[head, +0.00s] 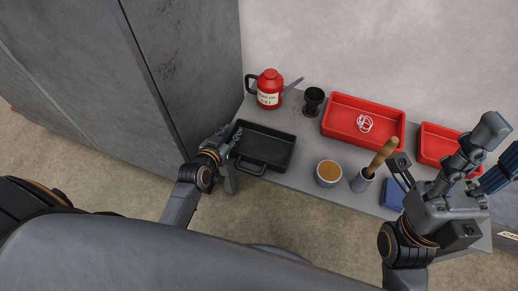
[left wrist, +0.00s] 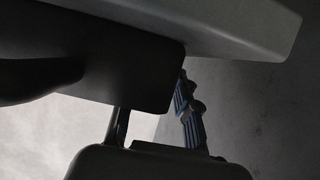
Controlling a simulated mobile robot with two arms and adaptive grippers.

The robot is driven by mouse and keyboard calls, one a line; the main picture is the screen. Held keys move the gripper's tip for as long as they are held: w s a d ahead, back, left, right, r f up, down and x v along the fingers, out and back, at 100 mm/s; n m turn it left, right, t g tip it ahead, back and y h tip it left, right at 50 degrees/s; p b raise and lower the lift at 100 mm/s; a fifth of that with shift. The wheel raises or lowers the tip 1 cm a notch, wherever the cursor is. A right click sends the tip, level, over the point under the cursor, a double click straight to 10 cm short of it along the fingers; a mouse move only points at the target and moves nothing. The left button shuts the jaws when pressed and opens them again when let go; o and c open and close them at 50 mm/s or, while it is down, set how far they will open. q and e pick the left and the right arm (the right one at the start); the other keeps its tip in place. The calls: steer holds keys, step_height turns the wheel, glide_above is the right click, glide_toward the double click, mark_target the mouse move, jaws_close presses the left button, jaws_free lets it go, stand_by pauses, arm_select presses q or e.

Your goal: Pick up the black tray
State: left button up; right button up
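The black tray (head: 268,146) lies flat at the left end of the grey table in the head view, with a loop handle on its near side. It looks empty. My left gripper (head: 233,138) is at the tray's left edge, with its fingers close against the rim. Whether they are closed on it is hard to see. In the left wrist view, a blue ribbed finger pad (left wrist: 190,112) shows beside large dark shapes that fill much of the picture. My right gripper (head: 448,180) is spread open and empty above the table's right end.
On the grey table (head: 292,178) stand a red can (head: 269,97), a black cup (head: 313,100), red trays (head: 345,118) (head: 437,143), a bowl (head: 328,173) and a wooden-handled tool (head: 382,156) in a grey cup. A blue item (head: 392,196) lies near the front. A grey cabinet (head: 190,60) stands left.

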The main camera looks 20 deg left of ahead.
arm_select(q)
jaws_close()
steer(key=shift+r, duration=0.1)
